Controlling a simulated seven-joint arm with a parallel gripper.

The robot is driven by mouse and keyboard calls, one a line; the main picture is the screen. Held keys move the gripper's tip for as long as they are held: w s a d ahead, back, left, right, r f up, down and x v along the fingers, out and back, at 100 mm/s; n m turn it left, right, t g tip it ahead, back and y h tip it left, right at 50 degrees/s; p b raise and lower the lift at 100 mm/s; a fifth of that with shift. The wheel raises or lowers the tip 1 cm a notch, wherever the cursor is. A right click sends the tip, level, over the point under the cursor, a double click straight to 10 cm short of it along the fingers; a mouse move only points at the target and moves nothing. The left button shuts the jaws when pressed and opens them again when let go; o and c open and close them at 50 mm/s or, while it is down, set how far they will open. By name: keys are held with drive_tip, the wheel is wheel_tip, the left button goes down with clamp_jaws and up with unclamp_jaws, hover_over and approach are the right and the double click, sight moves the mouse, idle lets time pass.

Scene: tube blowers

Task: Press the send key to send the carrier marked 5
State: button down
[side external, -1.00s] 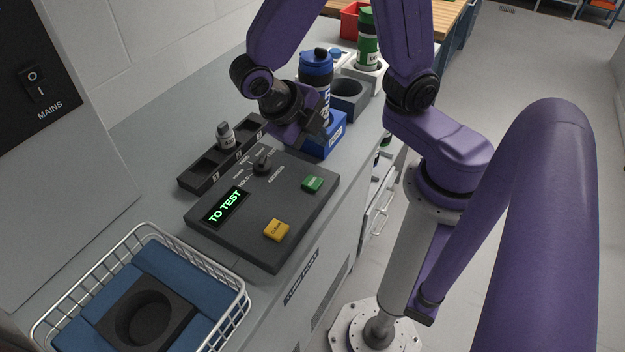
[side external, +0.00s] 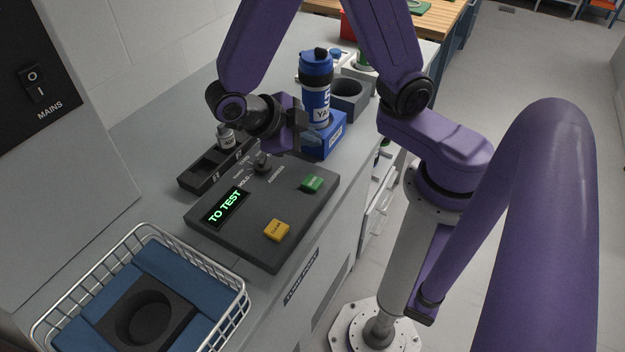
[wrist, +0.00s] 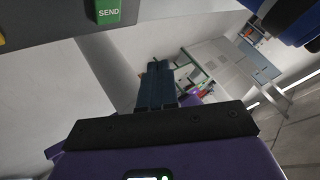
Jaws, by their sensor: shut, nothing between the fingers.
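The green send key (side external: 313,183) sits on the right part of the dark control panel (side external: 235,255). It also shows at the top left of the wrist view (wrist: 108,12), with SEND legible. The carrier marked 5 (side external: 316,103) is blue with a white label and stands upright in a blue holder (side external: 333,138) behind the panel. My gripper (side external: 299,135) is shut and empty, above the back edge of the panel, in front of and left of the carrier. It is apart from the send key. Its fingertips are hard to make out in the side view.
The panel also has a lit display reading TO TEST (side external: 225,207), a selector knob (side external: 262,161) and a yellow key (side external: 276,230). A black rack (side external: 200,178) holds a small grey item (side external: 226,138). A wire basket (side external: 240,297) stands front left. A grey empty holder (side external: 350,92) is behind.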

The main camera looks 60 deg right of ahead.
sight(309, 184)
drive_tip(key=shift+f, duration=4.3)
drive_tip(key=shift+f, duration=0.8)
drive_tip(key=shift+r, duration=3.35)
